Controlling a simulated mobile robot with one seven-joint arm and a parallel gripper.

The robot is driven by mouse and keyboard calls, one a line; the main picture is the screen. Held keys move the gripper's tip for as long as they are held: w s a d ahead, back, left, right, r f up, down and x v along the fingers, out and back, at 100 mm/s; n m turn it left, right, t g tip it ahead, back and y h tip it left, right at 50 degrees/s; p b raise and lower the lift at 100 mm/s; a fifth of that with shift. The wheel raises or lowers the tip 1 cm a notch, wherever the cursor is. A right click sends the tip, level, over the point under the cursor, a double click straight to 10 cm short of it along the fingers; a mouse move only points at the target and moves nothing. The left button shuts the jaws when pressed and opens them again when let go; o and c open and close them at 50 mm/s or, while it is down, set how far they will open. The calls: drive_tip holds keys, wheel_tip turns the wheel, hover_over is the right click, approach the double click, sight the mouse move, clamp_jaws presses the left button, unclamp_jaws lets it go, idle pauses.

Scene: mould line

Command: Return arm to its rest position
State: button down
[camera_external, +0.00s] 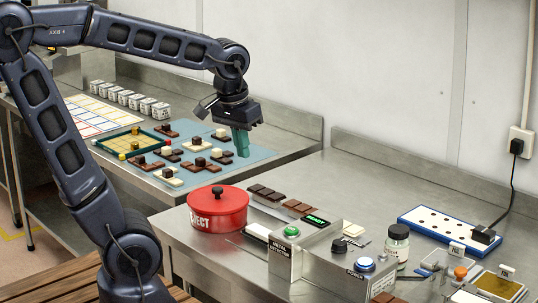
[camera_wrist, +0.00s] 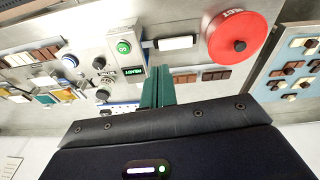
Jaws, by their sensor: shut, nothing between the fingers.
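My gripper (camera_external: 241,143) has teal fingers and hangs from my dark arm, fingers pointing down, over the right end of the light blue mat (camera_external: 262,155) in the outside view. The fingers are shut with nothing between them. In the wrist view my gripper (camera_wrist: 158,84) shows as two teal fingers side by side above the dark wrist housing. Whether the fingertips touch the mat cannot be told.
A red lidded pot (camera_external: 217,212) stands on the nearer steel bench. Chocolate pieces (camera_external: 197,162) and a green-rimmed tray (camera_external: 126,152) lie on the blue mat. A metal detector box (camera_external: 285,258), a white jar (camera_external: 397,243) and a blue-edged board (camera_external: 440,224) stand to the right.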

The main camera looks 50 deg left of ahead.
drive_tip(key=s+a+r+m+t, duration=0.1)
drive_tip(key=s+a+t, duration=0.1)
drive_tip(key=s, duration=0.4)
drive_tip(key=shift+s+a+r+t, duration=0.3)
drive_tip(key=shift+a+r, duration=0.1)
drive_tip(key=shift+a, duration=0.35)
